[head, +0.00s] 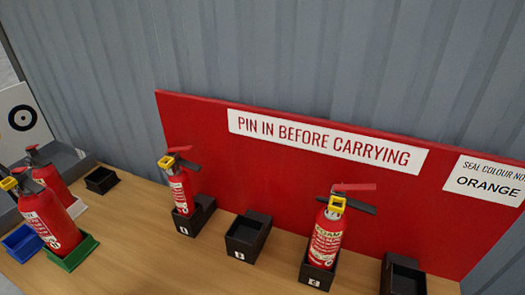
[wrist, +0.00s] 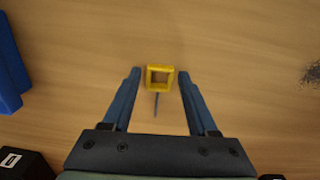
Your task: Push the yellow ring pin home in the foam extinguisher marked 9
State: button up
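A yellow square ring pin (wrist: 160,69) with a thin dark shaft shows over the wooden table in the wrist view. My gripper (wrist: 159,78) is open, with its blue fingers on either side of the ring and a gap at each side. I cannot tell how high the gripper is above the pin. In the head view, a foam extinguisher (head: 326,240) stands at the right, a smaller one (head: 181,191) at the middle, and a larger one (head: 50,218) at the left front; all three show yellow at the top. No mark 9 is readable. My gripper is outside the head view.
Another red extinguisher (head: 57,183) stands behind the left one. A green tray (head: 84,250), a blue tray (head: 20,243) and empty black holders (head: 247,239) (head: 101,180) are on the table. A red signboard (head: 210,130) stands behind. Front middle table is clear.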

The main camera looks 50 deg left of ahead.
grip_shut()
jog(key=shift+r, duration=0.2)
jog(key=shift+r+p, duration=1.35)
jog(key=shift+p, duration=0.5)
